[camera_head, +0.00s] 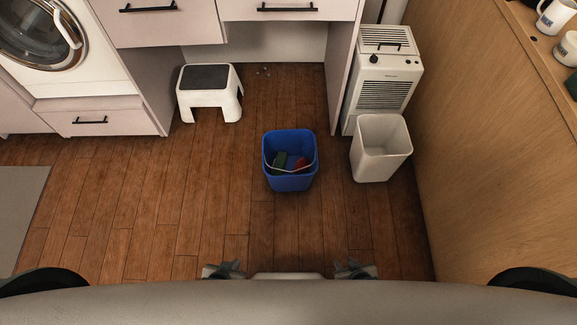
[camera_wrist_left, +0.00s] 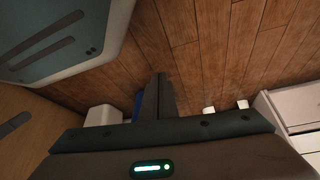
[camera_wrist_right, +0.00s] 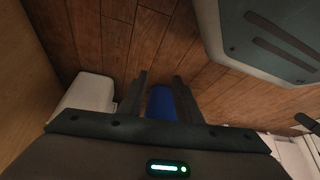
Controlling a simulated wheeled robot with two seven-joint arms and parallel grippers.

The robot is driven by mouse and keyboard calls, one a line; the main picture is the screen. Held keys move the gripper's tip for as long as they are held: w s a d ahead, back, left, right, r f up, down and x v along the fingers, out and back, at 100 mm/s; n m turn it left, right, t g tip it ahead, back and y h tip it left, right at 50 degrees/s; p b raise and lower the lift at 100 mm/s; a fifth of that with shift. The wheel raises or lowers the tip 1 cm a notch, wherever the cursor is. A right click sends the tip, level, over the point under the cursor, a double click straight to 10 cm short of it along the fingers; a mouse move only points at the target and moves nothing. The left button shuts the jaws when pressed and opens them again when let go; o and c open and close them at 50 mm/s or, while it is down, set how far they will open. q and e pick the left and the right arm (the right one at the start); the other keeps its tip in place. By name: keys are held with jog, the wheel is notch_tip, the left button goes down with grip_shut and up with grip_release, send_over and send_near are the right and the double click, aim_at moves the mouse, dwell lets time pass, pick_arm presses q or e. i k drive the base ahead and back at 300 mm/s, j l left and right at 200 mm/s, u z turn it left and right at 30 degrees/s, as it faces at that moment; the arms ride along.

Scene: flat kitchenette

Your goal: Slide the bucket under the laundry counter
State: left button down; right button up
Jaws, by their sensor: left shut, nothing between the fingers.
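The blue bucket (camera_head: 290,183) stands upright on the wood floor, in front of the opening under the laundry counter (camera_head: 290,10). A green and a red item lie in it, and its pale handle rests low across it. My left gripper (camera_head: 228,266) is shut and empty, near the bottom of the head view. My right gripper (camera_head: 354,266) is to its right, its fingers apart with nothing between them. Both are well short of the bucket. The bucket shows beyond the fingers in the right wrist view (camera_wrist_right: 160,103) and partly behind the finger in the left wrist view (camera_wrist_left: 138,106).
A white step stool (camera_head: 209,98) with a dark top stands at the opening's left side. A white bin (camera_head: 381,167) and a white appliance (camera_head: 384,85) stand right of the bucket. A wooden counter (camera_head: 480,130) lines the right. Floor between me and the bucket is clear.

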aim_at(299, 143)
jog(key=i+j+z, duration=0.2)
jog(key=i+j, duration=0.25)
jog(key=i+j+z, duration=0.1)
jog(key=j, duration=0.3)
jog(key=i+j+z, duration=0.25)
jog(key=i+j, duration=0.2)
jog(key=j, duration=0.25)
jog(key=i+j+z, duration=0.1)
jog(key=j, duration=0.25)
jog(key=i+j+z, duration=0.1)
jog(key=j, duration=0.25)
jog(key=i, duration=0.1)
